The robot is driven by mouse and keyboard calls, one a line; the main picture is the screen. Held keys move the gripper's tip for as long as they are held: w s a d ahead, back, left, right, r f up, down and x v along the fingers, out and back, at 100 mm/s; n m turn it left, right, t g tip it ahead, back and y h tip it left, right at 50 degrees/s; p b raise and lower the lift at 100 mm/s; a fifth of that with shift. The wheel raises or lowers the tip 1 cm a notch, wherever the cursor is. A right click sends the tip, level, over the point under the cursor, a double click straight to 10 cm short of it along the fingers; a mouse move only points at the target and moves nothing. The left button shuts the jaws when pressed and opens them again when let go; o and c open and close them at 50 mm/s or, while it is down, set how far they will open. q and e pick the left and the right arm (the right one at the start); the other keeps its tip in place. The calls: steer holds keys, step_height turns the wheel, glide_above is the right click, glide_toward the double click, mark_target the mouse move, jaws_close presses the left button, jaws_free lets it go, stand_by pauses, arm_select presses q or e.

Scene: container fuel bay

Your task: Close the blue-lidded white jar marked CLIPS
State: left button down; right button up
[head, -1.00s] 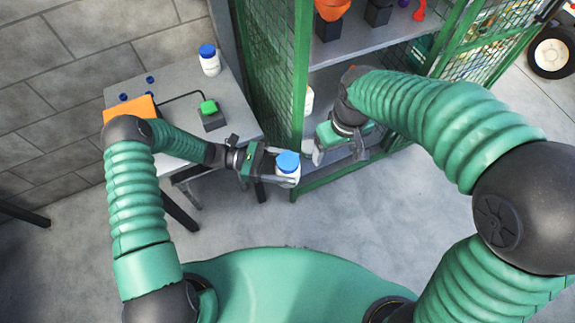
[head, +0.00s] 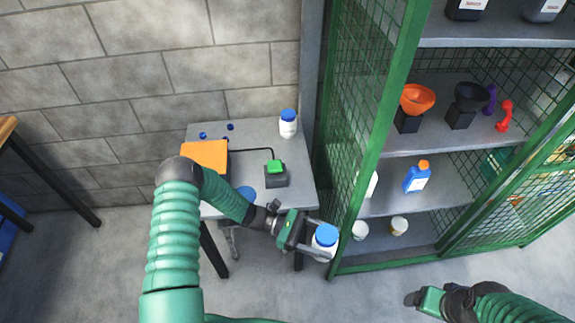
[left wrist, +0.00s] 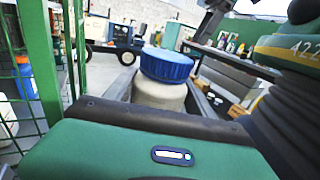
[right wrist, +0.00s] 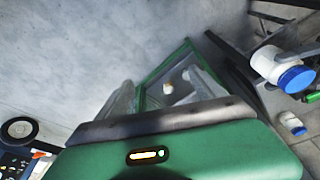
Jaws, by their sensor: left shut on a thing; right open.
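My left gripper (head: 315,243) is shut on a white jar with a blue lid (head: 325,240), held upright off the table's right front corner. The jar also shows in the left wrist view (left wrist: 162,78), with the lid on top, and in the right wrist view (right wrist: 283,70). I cannot read a CLIPS mark on it, nor tell whether the lid is fully tightened. My right gripper (head: 412,299) is open and empty, low at the right and well apart from the jar. A similar blue-lidded white jar (head: 288,124) stands at the back of the table.
The grey table (head: 250,133) holds an orange item (head: 205,156), a green button on a dark box (head: 275,170) and small blue caps. The green mesh cabinet (head: 365,130) stands close right of the held jar, with funnels, bottles and pots on its shelves. Floor in front is clear.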

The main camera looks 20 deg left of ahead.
arm_select(q)
steer(key=s+a+r+n+t+y, duration=0.1)
steer(key=s+a+n+t+y, duration=0.1)
steer(key=a+n+t, duration=0.4)
steer(key=a+t+y, duration=0.1)
steer(key=a+t, duration=0.2)
steer(key=a, duration=0.3)
steer(key=shift+s+r+y, duration=0.15)
steer(key=shift+r+y, duration=0.1)
steer(key=shift+y, duration=0.05)
